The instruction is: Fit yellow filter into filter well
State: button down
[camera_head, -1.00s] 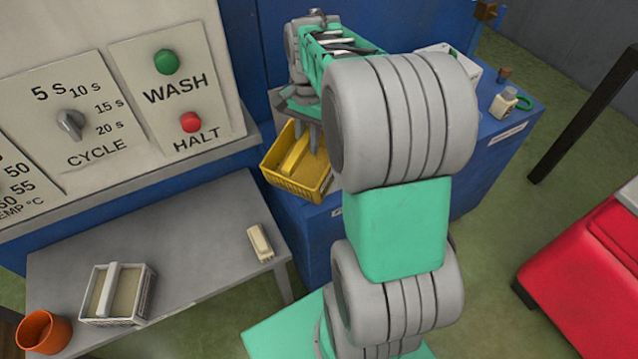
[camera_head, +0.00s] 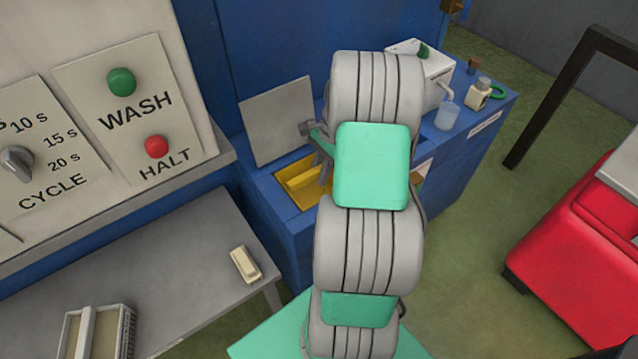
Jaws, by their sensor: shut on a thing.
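The yellow filter (camera_head: 298,183) sits low at a square opening, the filter well (camera_head: 285,203), in the top of the blue cabinet. Its handle bar and part of its left side show, about level with the cabinet top. My arm hides its right part, so I cannot tell whether it is fully seated. My gripper (camera_head: 325,172) is at the filter's handle and is shut on it, mostly hidden behind my arm.
A grey lid (camera_head: 278,120) stands raised behind the well. A white dispenser (camera_head: 425,62), a clear cup (camera_head: 448,115) and a small bottle (camera_head: 480,92) stand on the cabinet. A cream block (camera_head: 245,265) and a white filter basket (camera_head: 112,315) lie on the grey bench.

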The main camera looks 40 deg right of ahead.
aim_at(316, 193)
notch_tip(316, 193, down, 4)
jog(key=c, duration=1.3)
grip_release()
